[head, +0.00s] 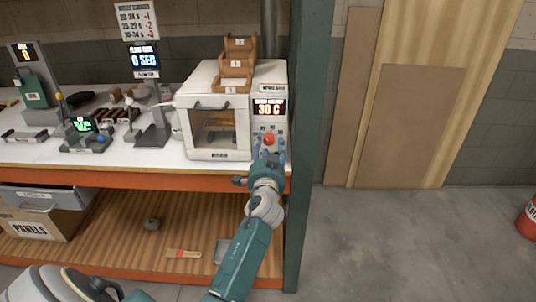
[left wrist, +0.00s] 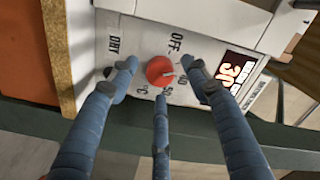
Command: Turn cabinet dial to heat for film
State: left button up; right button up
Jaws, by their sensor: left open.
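The white cabinet (head: 218,155) stands on the bench, with a window in its door and a lit display (head: 269,107) reading 30 C. Its red dial (head: 268,138) is low on the right of the front panel. In the left wrist view the dial (left wrist: 159,71) has a pale mark toward its right side, near the 40 marking; OFF, 50 and DRY are printed around it. My left gripper (head: 267,155) is at the panel, open, its blue fingers (left wrist: 158,88) spread around the dial. I cannot tell whether they touch it. My right gripper is not in view.
A green post (head: 298,130) stands just right of the cabinet. A stepped wooden rack (head: 236,66) sits on top. Stands and small devices fill the bench (head: 90,155) to the left. The lower shelf (head: 120,215) holds a brush and boxes. The floor at right is mostly clear.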

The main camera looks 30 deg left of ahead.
pick_arm(q)
jog(key=v, duration=1.1)
jog(key=shift+s, duration=0.1)
jog(key=d+f+m+g+h, duration=0.1)
jog(key=d+f+h, duration=0.25)
jog(key=f, duration=0.75)
jog(key=d+f+m+g+h, duration=0.15)
jog(key=d+f, duration=0.25)
jog(key=f, duration=0.6)
jog(key=s+d+f+g+h, duration=0.1)
jog(key=s+d+f, duration=0.1)
jog(key=s+f, duration=0.35)
jog(key=s+d+f+g+h, duration=0.1)
jog(key=s+d+f+g, duration=0.1)
jog(key=f, duration=0.7)
jog(key=s+d+f+g+h, duration=0.1)
jog(key=s+d+f, duration=0.25)
jog(key=f, duration=0.45)
jog(key=s+f+n+g+h, duration=0.1)
jog(key=s+f+g, duration=0.2)
jog(key=s+f, duration=1.1)
jog(key=s+a+f+n+g, duration=0.1)
jog(key=s+f+g, duration=0.1)
jog(key=s, duration=1)
jog(key=s+a+f+n+g, duration=0.1)
jog(key=s+f, duration=0.3)
jog(key=s, duration=0.9)
jog(key=shift+s+g+h, duration=0.2)
jog(key=shift+g+h, duration=0.1)
jog(key=shift+g, duration=0.55)
